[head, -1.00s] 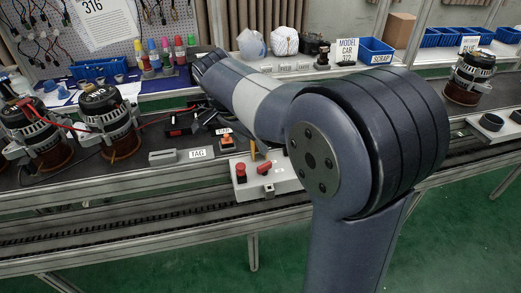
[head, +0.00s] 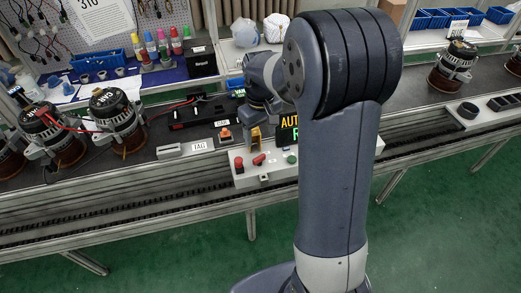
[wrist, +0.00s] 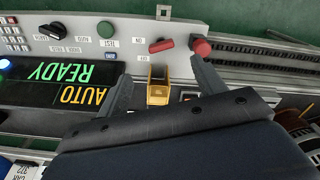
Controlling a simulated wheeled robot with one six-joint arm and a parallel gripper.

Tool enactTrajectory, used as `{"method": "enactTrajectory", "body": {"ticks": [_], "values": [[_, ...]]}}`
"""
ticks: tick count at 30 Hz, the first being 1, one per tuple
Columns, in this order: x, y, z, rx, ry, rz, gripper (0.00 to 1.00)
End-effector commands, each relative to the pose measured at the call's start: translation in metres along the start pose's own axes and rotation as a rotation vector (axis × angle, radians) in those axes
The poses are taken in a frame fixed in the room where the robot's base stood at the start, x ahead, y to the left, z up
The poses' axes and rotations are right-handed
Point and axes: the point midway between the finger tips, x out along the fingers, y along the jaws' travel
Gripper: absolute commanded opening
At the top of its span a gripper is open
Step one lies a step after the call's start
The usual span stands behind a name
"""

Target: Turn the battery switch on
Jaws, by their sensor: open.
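The battery switch appears to be the red lever (wrist: 161,45) on the pale control panel (wrist: 188,22), with small ON and OFF labels beside it in the wrist view. The lever lies slanted; I cannot tell its set position for sure. It also shows in the head view (head: 259,160), right of a red round button (head: 238,163). My gripper (wrist: 162,75) is open, its two fingers spread. The lever lies just beyond the fingertips, apart from them. A yellow piece (wrist: 158,88) shows between the fingers. In the head view my arm hides much of the gripper.
A lit AUTO READY display (wrist: 68,84) and a keypad (wrist: 14,38) stand beside the panel's switches. A green button (head: 291,158) sits right of the lever. Alternators (head: 117,120) stand on the line at left. The green floor in front is open.

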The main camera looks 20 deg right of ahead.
Motion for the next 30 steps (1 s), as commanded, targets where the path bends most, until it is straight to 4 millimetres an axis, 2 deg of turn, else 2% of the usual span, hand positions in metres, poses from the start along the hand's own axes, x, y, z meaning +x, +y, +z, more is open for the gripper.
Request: {"method": "enactTrajectory", "body": {"ticks": [5,12,18,24,30], "values": [[0.019,0.0,0.001,-0.008,-0.004,-0.003,0.65],[0.065,-0.001,0.001,-0.007,-0.005,-0.003,0.65],[0.095,-0.001,0.001,-0.006,-0.003,-0.002,0.65],[0.107,0.0,0.0,-0.006,-0.001,-0.001,0.65],[0.107,0.0,0.0,-0.006,0.0,-0.001,0.65]]}}
